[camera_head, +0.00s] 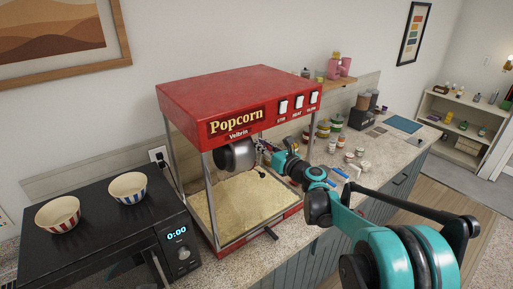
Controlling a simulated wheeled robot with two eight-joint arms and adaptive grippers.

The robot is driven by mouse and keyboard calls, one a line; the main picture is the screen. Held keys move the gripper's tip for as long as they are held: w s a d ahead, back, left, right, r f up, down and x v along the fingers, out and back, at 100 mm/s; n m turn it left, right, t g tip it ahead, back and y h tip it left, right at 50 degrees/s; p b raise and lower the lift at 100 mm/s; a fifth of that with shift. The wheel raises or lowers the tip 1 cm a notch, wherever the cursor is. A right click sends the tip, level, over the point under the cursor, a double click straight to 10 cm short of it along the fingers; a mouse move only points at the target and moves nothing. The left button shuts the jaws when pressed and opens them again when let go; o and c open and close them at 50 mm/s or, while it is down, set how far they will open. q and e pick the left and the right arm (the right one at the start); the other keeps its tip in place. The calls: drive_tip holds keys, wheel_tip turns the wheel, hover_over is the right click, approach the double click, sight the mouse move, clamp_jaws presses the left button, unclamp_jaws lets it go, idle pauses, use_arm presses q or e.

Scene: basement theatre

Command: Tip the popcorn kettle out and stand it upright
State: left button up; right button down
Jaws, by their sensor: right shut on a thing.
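The red popcorn machine (214,94) stands on the counter with a glass-sided case. Its metal kettle (238,156) hangs under the red top. The kettle looks tilted, with a dark round end toward the left; its inside is too small to make out. Pale popcorn (240,208) covers the case floor. My right gripper (266,151) reaches in from the right and is shut at the kettle's right side, apparently on its handle. The wrist partly hides the fingers and the handle. My left gripper is out of view.
Left of the machine, a black microwave (95,225) carries a red-striped bowl (58,214) and a blue-striped bowl (128,187). Several jars (336,124) and small cups stand on the counter to the right. A machine post (208,190) stands near the kettle.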

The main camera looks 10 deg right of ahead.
drive_tip(key=shift+w+d+f+m, duration=0.1)
drive_tip(key=shift+w+d+m, duration=0.1)
drive_tip(key=shift+d+m, duration=0.3)
drive_tip(key=shift+w+d+f+m, duration=0.1)
drive_tip(key=shift+w+d+m, duration=0.15)
drive_tip(key=shift+m, duration=0.45)
